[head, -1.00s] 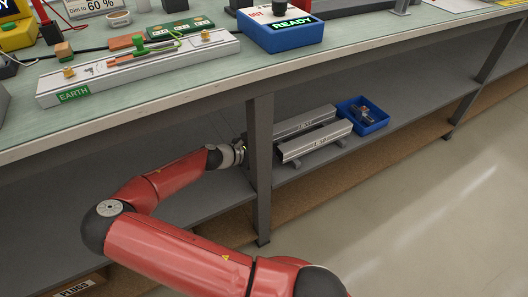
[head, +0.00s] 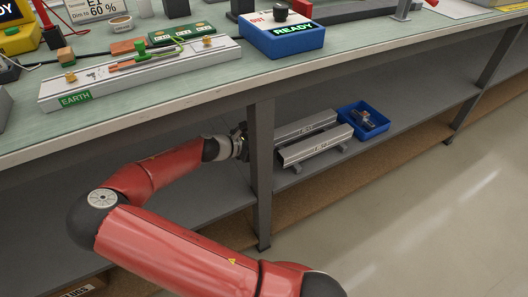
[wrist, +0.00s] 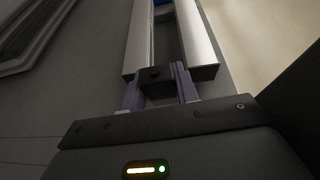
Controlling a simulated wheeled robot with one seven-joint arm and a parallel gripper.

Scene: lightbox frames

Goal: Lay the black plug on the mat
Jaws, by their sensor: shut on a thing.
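In the wrist view, my gripper (wrist: 159,84) is shut on a black plug (wrist: 156,74), held between its two purple fingertips. The plug is in front of the near ends of two silver rails; I cannot tell whether it touches anything below. In the head view, my gripper (head: 242,141) is low under the bench, beside the dark bench leg and over the lower shelf. The plug cannot be made out there. A pale green covering (head: 200,84) lies on the bench top above; I cannot tell whether it is the mat.
The bench edge and bench leg (head: 260,175) stand close to my arm. Two silver rails (head: 316,147) and a blue bin (head: 378,125) lie on the grey shelf (head: 425,105). A long white EARTH rail (head: 110,90) and a blue READY box (head: 285,40) crowd the bench front.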

